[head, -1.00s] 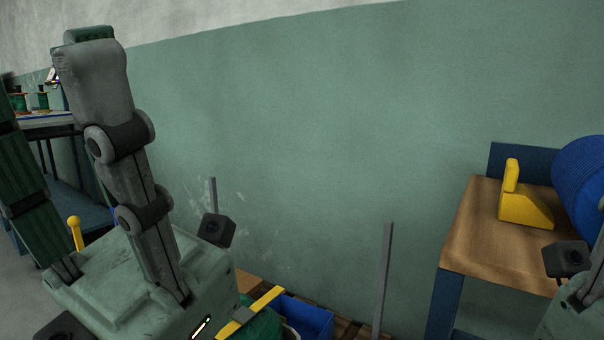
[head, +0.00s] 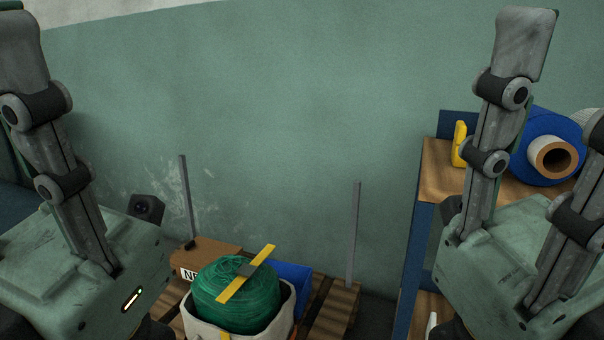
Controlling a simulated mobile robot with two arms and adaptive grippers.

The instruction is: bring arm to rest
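My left gripper (head: 25,60) stands at the left edge, its grey-green body low and a jointed grey finger pointing up. Its other finger is mostly outside the picture. My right gripper (head: 515,45) stands at the right, with two jointed fingers pointing up and apart; the tip of the nearer one is cut off by the edge. Both grippers look open, and I see nothing held in either. A green netting bundle (head: 252,304) sits in a pale bin (head: 205,325) between them, with a yellow strip (head: 232,290) with a grey middle across its top. Neither gripper touches it.
A cardboard box (head: 215,250) and a blue bin (head: 294,275) stand behind the bundle on a wooden pallet (head: 335,300) with grey posts (head: 354,235). At right, a wooden-topped bench (head: 435,175) carries a yellow block (head: 459,145) and a blue roll (head: 530,165). The wall area between my grippers is clear.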

